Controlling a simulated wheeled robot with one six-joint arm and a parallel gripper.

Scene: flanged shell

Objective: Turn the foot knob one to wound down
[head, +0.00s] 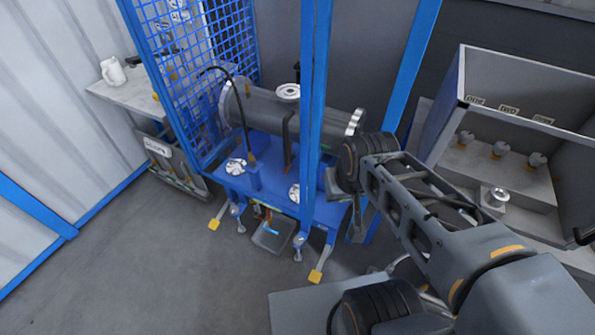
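A blue stand carries a grey flanged shell (272,112) lying on its side. Small grey knobs show low at its front, one at the left (237,210) and one at the right (299,241). Near them, legs end in yellow pads, left (214,225) and right (316,276). I cannot tell which knob is foot knob one, nor whether it is wound up or down. My arm comes in from the lower right, and its dark joint is beside the right blue post.
A blue post (314,90) and mesh guard (180,70) stand around the shell. A grey tray (272,237) lies between the feet. A bench with a white jug (113,73) is at left, a grey bin unit (520,75) at right. Floor at front left is clear.

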